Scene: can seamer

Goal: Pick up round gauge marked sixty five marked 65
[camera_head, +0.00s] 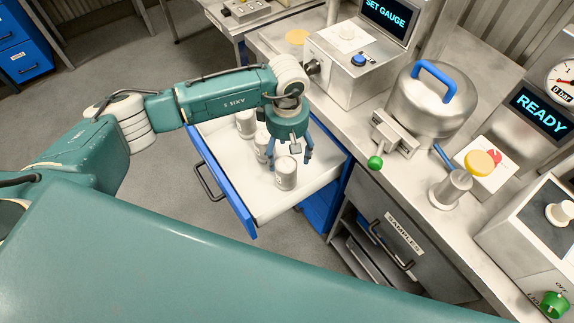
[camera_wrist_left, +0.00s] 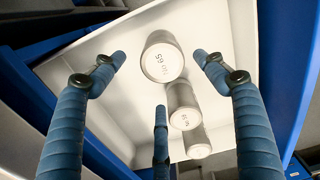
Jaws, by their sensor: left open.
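The round gauge marked 65 (camera_wrist_left: 163,60) is a pale metal cylinder standing in the open white drawer. In the left wrist view its marked face shows between the two upper fingertips. In the head view it appears to be the front cylinder (camera_head: 286,174) of the row, though its mark is not legible there. My left gripper (camera_head: 290,157) is open and empty, with blue fingers pointing down, above and just behind this cylinder. The fingers (camera_wrist_left: 159,60) also show spread in the left wrist view. Contact cannot be told. My right gripper is not in view.
Two similar cylinders stand in a row behind it, a middle one (camera_head: 262,146) and a far one (camera_head: 245,123). The drawer's blue front (camera_head: 222,183) and low walls surround them. The steel workbench (camera_head: 345,122) with machines stands to the right.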

